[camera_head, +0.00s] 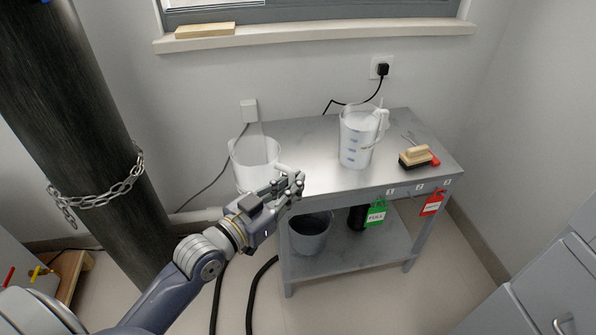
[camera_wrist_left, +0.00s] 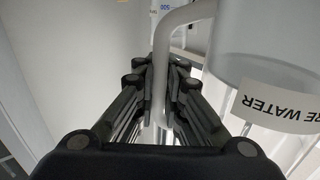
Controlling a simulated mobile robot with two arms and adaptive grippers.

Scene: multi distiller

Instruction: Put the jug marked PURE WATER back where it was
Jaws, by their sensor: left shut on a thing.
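The jug marked PURE WATER (camera_head: 253,158) is a pale, translucent vessel at the left end of the grey metal table (camera_head: 305,150). In the left wrist view its label (camera_wrist_left: 275,106) shows in part, reading "RE WATER". My left gripper (camera_head: 291,185) is shut on its handle (camera_wrist_left: 172,50), at the jug's near right side. The jug looks upright and overlaps the table's left edge; I cannot tell whether it touches the table. My right gripper is not in view.
Another jug (camera_head: 355,140) with blue graduations stands on the table, with a brush (camera_head: 418,157) to its right. A dark bucket (camera_head: 311,232) and tagged items are on or above the lower shelf. A chained black column (camera_head: 90,120) stands at left.

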